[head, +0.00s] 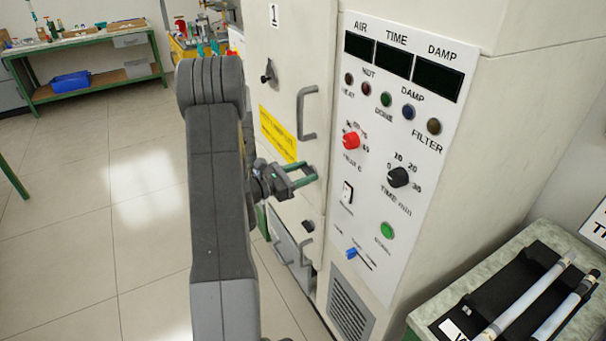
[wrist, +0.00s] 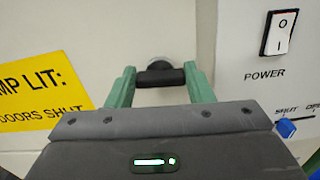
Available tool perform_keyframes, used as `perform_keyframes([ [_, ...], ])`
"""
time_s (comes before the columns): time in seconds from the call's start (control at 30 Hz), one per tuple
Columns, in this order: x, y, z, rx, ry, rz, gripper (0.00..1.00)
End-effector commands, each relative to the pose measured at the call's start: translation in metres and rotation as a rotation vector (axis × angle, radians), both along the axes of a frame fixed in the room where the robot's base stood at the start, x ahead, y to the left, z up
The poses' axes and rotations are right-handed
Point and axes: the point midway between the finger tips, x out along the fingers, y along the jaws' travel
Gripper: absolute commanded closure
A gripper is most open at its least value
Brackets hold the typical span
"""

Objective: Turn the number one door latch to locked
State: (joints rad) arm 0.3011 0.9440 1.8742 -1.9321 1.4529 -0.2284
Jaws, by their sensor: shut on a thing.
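The number one door (head: 290,60) carries a "1" plate, a grey pull handle (head: 307,112) and a yellow notice (head: 277,133). My gripper (head: 303,176) is at this door, below the pull handle and right of the notice. In the wrist view its green fingers (wrist: 160,88) stand either side of a black latch bar (wrist: 160,76) and are shut on its ends. The bar lies level in front of a round grey boss. The latch is hidden by the gripper in the head view. No locked or unlocked mark shows beside it.
A control panel (head: 400,150) with knobs and a power switch (wrist: 279,32) is close on the right. Another black knob (head: 307,226) and a lower handle (head: 305,249) are below. A rod rack (head: 480,305) stands at lower right. Floor is clear on the left.

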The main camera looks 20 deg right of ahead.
Motion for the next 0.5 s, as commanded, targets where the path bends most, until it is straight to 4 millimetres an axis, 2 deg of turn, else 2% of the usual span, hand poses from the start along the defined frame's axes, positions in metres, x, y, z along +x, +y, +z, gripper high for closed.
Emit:
perform_keyframes([
  [0.2,0.0003,0.0001,-0.0005,-0.007,0.087,0.000,0.76],
  [0.47,0.0003,0.0001,-0.0002,-0.007,0.091,0.000,0.76],
  [0.5,0.0003,0.0001,-0.0002,-0.007,0.091,0.000,0.49],
])
